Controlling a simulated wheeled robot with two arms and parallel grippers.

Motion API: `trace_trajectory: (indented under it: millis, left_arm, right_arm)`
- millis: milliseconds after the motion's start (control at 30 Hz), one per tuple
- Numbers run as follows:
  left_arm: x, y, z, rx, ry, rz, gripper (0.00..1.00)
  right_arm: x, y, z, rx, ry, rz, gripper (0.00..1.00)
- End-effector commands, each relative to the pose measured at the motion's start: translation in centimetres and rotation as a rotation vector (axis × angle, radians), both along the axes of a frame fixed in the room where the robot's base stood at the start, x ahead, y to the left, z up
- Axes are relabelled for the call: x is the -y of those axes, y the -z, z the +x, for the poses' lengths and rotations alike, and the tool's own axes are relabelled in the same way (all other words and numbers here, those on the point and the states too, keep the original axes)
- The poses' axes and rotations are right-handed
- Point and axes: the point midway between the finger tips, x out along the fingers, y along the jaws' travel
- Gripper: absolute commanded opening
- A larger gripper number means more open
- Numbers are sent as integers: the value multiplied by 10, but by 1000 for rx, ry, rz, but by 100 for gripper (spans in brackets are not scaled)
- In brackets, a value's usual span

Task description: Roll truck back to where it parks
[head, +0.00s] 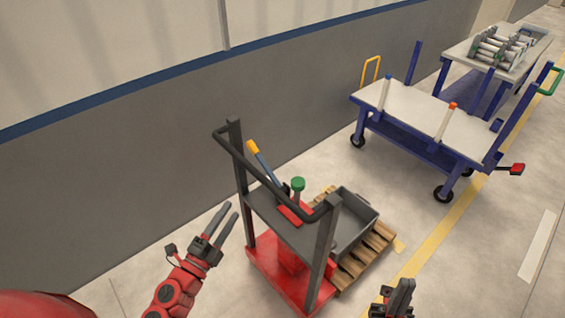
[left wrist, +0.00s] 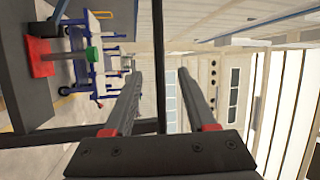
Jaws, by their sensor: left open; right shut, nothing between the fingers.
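A truck with a red base (head: 262,269), grey uprights and a dark push handle (head: 264,180) stands in front of me, its handle toward me. My left gripper (head: 228,212) is open and empty, just left of the truck's left upright. In the left wrist view its two fingers (left wrist: 160,82) point ahead, and a dark bar (left wrist: 158,35) shows between them in the picture; I cannot tell how far beyond them it is. My right gripper (head: 402,286) is shut and empty at the bottom edge, right of the truck, apart from the handle.
A wooden pallet (head: 378,246) with a grey bin (head: 368,205) sits just beyond the truck. A blue cart (head: 430,119) stands farther right.

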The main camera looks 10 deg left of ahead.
Motion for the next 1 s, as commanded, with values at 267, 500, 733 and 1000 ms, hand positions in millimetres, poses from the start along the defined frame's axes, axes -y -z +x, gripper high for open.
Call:
trace_trajectory:
  millis: [267,500,733,1000]
  left_arm:
    - [-7,-6,23,-3,-50,50,57]
    - [7,-18,77,-3,-50,47,57]
    - [21,-27,127,-1,-50,46,57]
    - [30,-30,161,-6,-49,46,57]
  right_arm:
    - [0,-7,0,0,0,0,0]
    - [0,-23,0,0,0,0,0]
    - [0,-35,0,0,0,0,0]
    - [0,-40,0,0,0,0,0]
